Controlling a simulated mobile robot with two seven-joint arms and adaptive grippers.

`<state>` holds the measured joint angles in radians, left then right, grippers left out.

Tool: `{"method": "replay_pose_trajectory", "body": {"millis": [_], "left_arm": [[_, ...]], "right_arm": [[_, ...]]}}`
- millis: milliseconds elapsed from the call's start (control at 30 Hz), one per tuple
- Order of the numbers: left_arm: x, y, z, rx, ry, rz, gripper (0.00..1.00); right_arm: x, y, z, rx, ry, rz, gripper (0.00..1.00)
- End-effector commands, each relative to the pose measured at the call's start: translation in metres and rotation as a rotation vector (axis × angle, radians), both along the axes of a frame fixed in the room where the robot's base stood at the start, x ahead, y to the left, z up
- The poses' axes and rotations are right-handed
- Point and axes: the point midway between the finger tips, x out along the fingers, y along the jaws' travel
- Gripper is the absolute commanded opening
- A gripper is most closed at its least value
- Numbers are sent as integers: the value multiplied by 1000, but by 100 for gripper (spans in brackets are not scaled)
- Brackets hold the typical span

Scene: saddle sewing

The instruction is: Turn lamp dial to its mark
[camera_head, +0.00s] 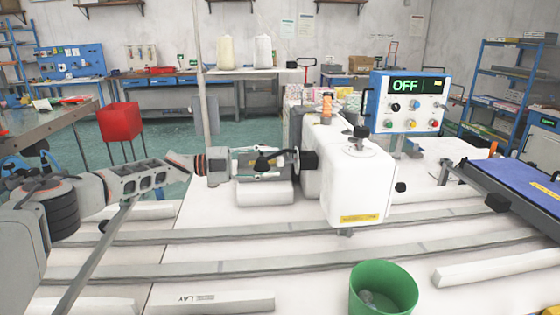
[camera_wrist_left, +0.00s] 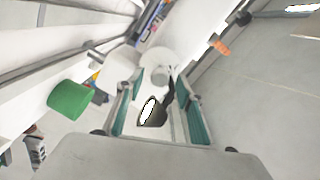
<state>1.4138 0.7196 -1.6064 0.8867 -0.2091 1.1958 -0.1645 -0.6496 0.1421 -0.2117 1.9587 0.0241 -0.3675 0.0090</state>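A blue-and-white control box (camera_head: 408,102) stands behind the white sewing machine (camera_head: 345,180), its display reading OFF in green. Its face has a black knob (camera_head: 395,107) and several smaller knobs or buttons; I cannot tell which is the lamp dial, or see its mark. My left gripper (camera_head: 280,163) is beside the machine's left end, well left of the box. In the left wrist view its teal-padded fingers (camera_wrist_left: 160,108) are apart. A dark lamp-like head (camera_wrist_left: 152,110) with a bright oval shows between them; I cannot tell whether they touch it. My right gripper is not in view.
A green bin (camera_head: 383,290) stands at the front, also in the left wrist view (camera_wrist_left: 70,100). Long grey rails (camera_head: 230,270) cross the white table. An orange thread spool (camera_head: 327,105) sits on the machine. A blue panel (camera_head: 520,183) lies at right.

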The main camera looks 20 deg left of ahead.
Motion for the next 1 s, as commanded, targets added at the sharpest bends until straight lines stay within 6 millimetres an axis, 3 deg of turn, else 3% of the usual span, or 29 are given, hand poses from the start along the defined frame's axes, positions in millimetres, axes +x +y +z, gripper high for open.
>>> {"method": "replay_pose_trajectory", "body": {"millis": [200,567,733,1000], "left_arm": [[10,-24,1,0,0,1,37],[13,-30,0,1,0,2,37],[13,-30,-1,1,0,2,0],[12,-30,1,-20,46,1,0]], "right_arm": [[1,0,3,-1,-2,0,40],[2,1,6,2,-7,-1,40],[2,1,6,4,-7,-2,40],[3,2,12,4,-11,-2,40]]}}
